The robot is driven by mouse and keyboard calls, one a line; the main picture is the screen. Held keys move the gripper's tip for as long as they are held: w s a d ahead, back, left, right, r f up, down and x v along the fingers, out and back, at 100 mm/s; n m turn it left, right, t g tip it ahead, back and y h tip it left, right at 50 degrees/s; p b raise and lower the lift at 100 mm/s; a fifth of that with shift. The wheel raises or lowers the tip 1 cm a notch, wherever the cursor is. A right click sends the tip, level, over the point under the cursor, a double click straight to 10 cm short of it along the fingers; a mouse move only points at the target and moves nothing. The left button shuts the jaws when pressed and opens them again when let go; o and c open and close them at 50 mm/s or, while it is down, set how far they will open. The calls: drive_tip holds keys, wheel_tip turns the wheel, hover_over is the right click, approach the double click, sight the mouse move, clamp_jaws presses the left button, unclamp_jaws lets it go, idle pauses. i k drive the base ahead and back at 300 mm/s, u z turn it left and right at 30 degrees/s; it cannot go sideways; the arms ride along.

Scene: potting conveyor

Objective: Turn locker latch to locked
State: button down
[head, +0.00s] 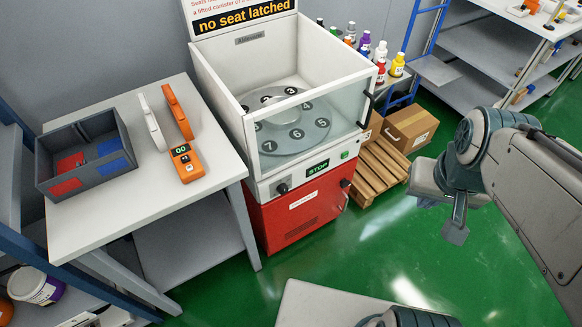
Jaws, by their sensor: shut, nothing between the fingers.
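The red locker (305,217) stands under the white machine, with a pale label on its front.
The white machine (222,82) has a clear front, a numbered turntable, a black knob (283,188) and a STOP display (317,167). A wooden pallet (379,172) and cardboard box (410,128) stand right of the locker. A white table (205,163) stands left.

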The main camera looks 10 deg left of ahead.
sight(344, 183)
drive_tip(key=u, duration=0.05)
drive_tip(key=i, duration=0.4)
drive_tip(key=z, duration=0.25)
